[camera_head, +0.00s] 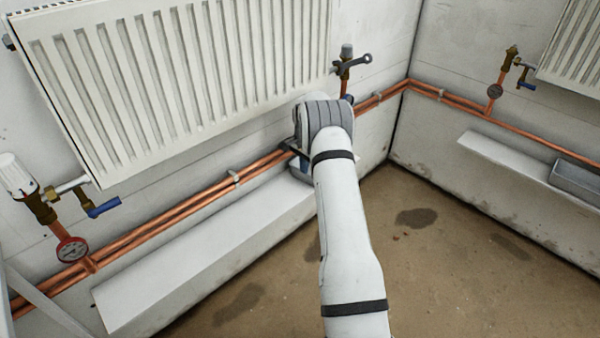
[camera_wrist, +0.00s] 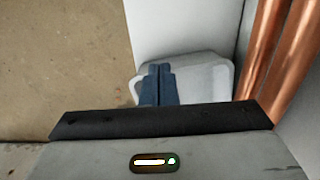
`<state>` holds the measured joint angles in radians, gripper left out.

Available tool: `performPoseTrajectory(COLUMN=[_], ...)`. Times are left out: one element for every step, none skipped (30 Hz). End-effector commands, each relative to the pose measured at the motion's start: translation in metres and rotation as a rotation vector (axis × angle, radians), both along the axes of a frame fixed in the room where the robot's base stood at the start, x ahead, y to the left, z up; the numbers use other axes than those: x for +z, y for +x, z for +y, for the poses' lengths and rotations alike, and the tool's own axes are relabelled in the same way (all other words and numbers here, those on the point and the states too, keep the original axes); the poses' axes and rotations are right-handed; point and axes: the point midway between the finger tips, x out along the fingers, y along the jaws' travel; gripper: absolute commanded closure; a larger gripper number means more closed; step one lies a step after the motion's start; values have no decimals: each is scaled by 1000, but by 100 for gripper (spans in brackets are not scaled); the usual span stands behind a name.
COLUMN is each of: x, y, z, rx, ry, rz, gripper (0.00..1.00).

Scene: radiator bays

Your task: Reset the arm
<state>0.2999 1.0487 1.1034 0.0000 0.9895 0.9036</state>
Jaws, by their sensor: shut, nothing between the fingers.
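In the wrist view my gripper (camera_wrist: 160,69) shows two dark blue fingers side by side, closed together with nothing between them. They point over a pale grey tray-like thing (camera_wrist: 205,78) beside the copper pipes. I cannot tell whether they touch it. In the head view my white arm reaches up the middle of the picture to the wall below the right end of the big radiator (camera_head: 180,80). The wrist hides most of my gripper there.
Copper pipes (camera_head: 190,205) run along the wall above a white ledge (camera_head: 200,255). A left valve has a blue lever (camera_head: 103,208) and a gauge (camera_head: 72,249). A wrench (camera_head: 352,63) sits at the right valve. A metal tray (camera_head: 577,182) lies right. The stained floor (camera_head: 450,270) is open.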

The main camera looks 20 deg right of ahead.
Motion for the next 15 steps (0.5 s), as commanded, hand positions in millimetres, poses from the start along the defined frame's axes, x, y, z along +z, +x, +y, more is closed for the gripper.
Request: performPoseTrajectory(x=[12,16,19,21,23,24,25,25,25,25,25,24,24,23,21], y=[0,0,0,0,0,0,0,1,1,1,2,2,2,3,3], z=[1,1,2,2,2,3,3,3,3,3,3,4,4,4,4], rx=[1,2,3,3,4,5,5,5,6,6,6,7,7,7,7], ry=[0,0,0,0,0,0,0,0,-1,0,-1,-1,-1,-1,-2], rz=[0,0,0,0,1,1,0,0,-1,-2,-4,-5,-5,-6,-6], gripper=[100,100,100,100,100,100,100,100,100,100,100,100,100,100,100])
